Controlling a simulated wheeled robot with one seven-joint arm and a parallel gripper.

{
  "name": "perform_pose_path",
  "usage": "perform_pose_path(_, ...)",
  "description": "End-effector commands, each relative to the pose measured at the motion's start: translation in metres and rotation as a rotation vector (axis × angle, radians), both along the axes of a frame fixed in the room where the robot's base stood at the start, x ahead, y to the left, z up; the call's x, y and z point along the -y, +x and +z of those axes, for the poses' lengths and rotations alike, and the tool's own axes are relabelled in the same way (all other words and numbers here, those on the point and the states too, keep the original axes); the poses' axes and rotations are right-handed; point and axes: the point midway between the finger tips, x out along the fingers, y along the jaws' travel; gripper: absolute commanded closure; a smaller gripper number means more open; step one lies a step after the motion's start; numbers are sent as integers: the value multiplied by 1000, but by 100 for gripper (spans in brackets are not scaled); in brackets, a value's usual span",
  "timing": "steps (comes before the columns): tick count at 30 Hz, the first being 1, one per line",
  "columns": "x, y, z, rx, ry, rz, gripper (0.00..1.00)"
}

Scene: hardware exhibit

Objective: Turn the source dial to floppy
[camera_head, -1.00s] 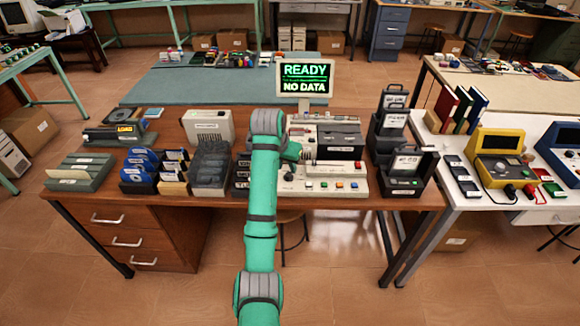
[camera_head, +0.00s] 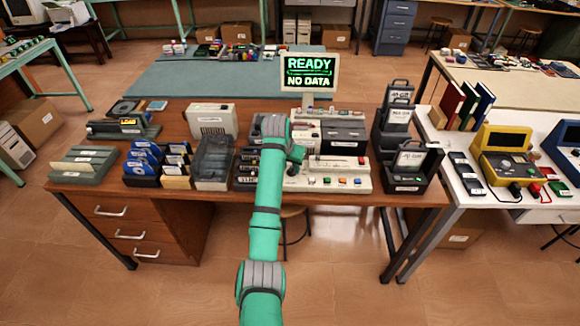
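A cream console (camera_head: 335,185) with several coloured buttons along its front stands on the brown desk. My green arm reaches over the desk to its left part. My gripper (camera_head: 293,169) points down at the console's left end, dark and small here, and I cannot tell whether its fingers are open or shut. The source dial is not clearly visible; my gripper and arm cover that part of the console.
Dark cartridge holders (camera_head: 410,170) stand right of the console. A white table (camera_head: 500,205) with yellow and blue devices is further right.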

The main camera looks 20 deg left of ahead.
Motion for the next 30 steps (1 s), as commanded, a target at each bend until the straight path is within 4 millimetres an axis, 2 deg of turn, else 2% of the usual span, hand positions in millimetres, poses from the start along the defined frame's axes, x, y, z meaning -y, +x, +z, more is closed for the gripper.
perform_pose_path(9,2,1,-3,0,0,-2,70)
perform_pose_path(10,2,1,-3,0,0,-2,74)
perform_pose_path(13,2,1,-3,0,0,-2,98)
perform_pose_path(14,2,1,-3,0,0,-2,100)
perform_pose_path(23,1,0,-3,-2,-2,16,100)
perform_pose_path(30,3,0,-2,-2,-2,116,100)
